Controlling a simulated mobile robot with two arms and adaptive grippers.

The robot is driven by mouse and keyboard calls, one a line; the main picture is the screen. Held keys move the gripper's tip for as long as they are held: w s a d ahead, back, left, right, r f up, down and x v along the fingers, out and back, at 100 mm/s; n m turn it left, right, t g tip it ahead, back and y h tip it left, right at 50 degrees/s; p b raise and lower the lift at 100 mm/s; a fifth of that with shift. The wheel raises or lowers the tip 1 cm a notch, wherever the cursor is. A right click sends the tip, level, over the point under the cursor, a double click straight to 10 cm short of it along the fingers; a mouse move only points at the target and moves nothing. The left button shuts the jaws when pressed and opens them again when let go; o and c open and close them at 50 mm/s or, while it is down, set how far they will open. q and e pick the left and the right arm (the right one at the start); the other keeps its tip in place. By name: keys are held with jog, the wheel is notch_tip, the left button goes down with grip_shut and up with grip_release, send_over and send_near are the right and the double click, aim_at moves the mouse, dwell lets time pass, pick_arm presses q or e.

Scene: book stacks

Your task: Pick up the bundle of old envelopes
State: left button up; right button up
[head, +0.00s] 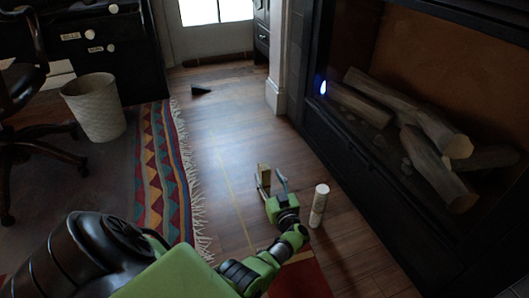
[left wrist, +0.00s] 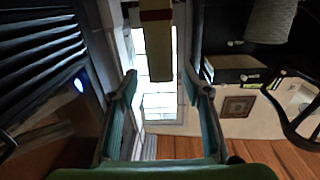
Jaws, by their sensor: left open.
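The bundle of old envelopes (left wrist: 160,55) is a narrow tan block with a red band across it in the left wrist view. It comes in from the top edge, which cuts off part of it. Its near end shows at about the level of my fingertips, between the two fingers (left wrist: 160,75) in the picture, with gaps on both sides. In the head view my left gripper (head: 271,180) is open low over the wood floor, and a small tan piece, seemingly the bundle (head: 264,176), shows at its left finger. Whether they touch cannot be told. My right gripper is not in view.
A pale cylinder (head: 319,205) stands just right of my left gripper. A fireplace with logs (head: 435,135) fills the right side. A patterned fringed rug (head: 160,165) and a white basket (head: 96,107) are left. The wood floor (head: 230,130) beyond the gripper is mostly clear.

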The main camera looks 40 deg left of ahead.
aim_at(266, 171)
pick_arm(q)
jog(key=b+x, duration=0.2)
jog(key=x, duration=0.2)
jog(key=shift+a+r+b, duration=0.2)
jog(key=shift+r+b, duration=0.15)
jog(key=shift+b, duration=0.05)
jog(key=shift+w+a, duration=0.25)
jog(key=shift+a, duration=0.15)
jog(key=shift+r, duration=0.15)
grip_shut()
